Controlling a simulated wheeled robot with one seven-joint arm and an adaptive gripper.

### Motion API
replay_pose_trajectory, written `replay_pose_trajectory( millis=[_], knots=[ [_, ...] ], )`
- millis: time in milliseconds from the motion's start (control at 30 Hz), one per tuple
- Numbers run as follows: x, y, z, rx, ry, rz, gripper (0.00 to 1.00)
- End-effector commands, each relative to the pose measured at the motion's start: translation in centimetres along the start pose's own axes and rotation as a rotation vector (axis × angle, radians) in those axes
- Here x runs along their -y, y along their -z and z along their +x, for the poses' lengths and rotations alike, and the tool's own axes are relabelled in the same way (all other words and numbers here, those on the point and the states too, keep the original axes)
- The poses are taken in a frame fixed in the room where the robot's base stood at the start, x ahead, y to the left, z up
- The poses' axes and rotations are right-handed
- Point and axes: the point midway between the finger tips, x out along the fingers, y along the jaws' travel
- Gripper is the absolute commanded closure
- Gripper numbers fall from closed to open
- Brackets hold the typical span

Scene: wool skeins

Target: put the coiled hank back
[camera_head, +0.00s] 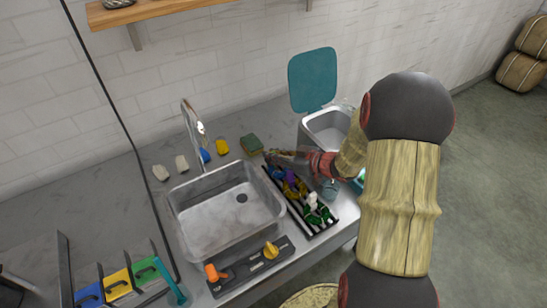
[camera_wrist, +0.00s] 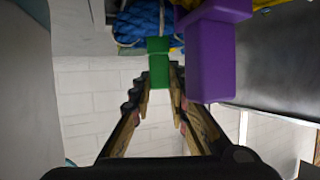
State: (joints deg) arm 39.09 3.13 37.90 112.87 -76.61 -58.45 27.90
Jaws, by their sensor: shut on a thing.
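My gripper (camera_head: 275,157) is above the back end of a dark slotted rack (camera_head: 322,231) beside the sink. In the wrist view my gripper (camera_wrist: 160,78) is shut on a green block-shaped piece (camera_wrist: 158,52). A blue coiled bundle with pale ties (camera_wrist: 138,24) shows just beyond the green piece; I cannot tell whether they are joined or whether the bundle is the hank. A purple block-shaped piece (camera_wrist: 210,60) stands close to the right of the fingers. In the head view, purple, yellow, white and green items (camera_head: 295,187) sit in the rack, partly hidden by my arm.
A metal sink (camera_head: 225,235) with a tap (camera_head: 192,125) is left of the rack. An open bin (camera_head: 330,125) with a teal lid (camera_head: 312,80) stands behind right. A green sponge (camera_head: 251,144) lies near my gripper. A knobbed panel (camera_head: 250,267) lies in front.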

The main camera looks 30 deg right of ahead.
Motion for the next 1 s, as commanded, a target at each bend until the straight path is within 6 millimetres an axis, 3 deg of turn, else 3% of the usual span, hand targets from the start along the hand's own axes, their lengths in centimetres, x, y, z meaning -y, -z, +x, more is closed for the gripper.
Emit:
replay_pose_trajectory(
  millis=[267,300,600,1000],
  knots=[
    [-0.02,-0.08,0.05,0.000,0.000,0.000,1.00],
    [-0.02,-0.13,0.07,0.000,0.000,0.000,0.83],
    [-0.02,-0.08,0.05,-0.001,0.000,-0.001,0.66],
    [-0.05,0.29,-0.38,-0.001,-0.001,-0.001,0.65]
  ],
)
